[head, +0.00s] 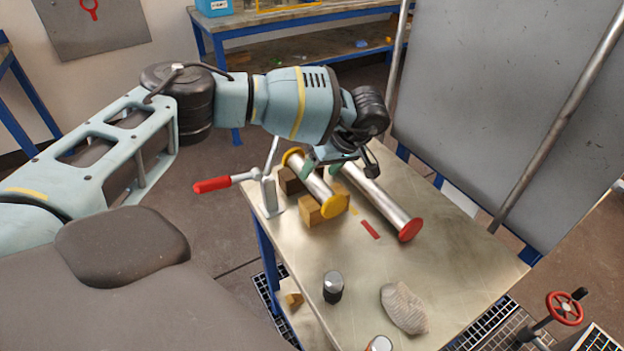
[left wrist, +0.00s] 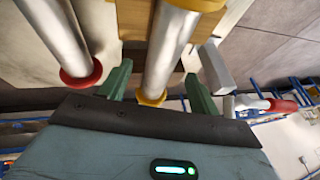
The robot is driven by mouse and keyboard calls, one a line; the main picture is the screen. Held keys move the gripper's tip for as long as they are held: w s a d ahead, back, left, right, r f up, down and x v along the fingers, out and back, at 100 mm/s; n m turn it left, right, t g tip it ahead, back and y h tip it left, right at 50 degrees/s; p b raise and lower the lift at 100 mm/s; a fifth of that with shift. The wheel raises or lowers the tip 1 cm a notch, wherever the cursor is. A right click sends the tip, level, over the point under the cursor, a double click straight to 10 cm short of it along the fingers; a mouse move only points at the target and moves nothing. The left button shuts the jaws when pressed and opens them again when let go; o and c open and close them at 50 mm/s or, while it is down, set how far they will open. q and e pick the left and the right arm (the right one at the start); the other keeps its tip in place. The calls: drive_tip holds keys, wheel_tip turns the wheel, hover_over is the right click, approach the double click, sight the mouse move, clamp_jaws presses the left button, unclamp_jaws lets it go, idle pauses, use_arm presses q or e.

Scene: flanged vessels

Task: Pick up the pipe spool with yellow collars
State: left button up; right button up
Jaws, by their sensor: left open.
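The pipe spool with yellow collars (head: 319,187) is a silvery tube lying on wooden blocks (head: 316,214) on the metal table. My left gripper (head: 321,168) is over its far half, with its open green fingers around the tube. In the left wrist view, the spool (left wrist: 168,55) runs between the two green fingers of my gripper (left wrist: 159,80), with visible gaps on both sides. The gripper holds nothing. My right gripper is not in view.
A similar spool with red collars (head: 385,207) lies just right, close to one finger. A red-handled clamp (head: 230,181) stands at the table's left edge. A dark cylinder (head: 333,287) and a grey rag (head: 404,308) lie nearer. A grey panel (head: 510,100) rises at right.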

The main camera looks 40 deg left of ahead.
sight(315, 175)
use_arm(q)
drive_tip(key=x, duration=0.3)
drive_tip(key=shift+a+f, duration=0.1)
drive_tip(key=shift+a, duration=0.05)
clamp_jaws()
idle(0.3)
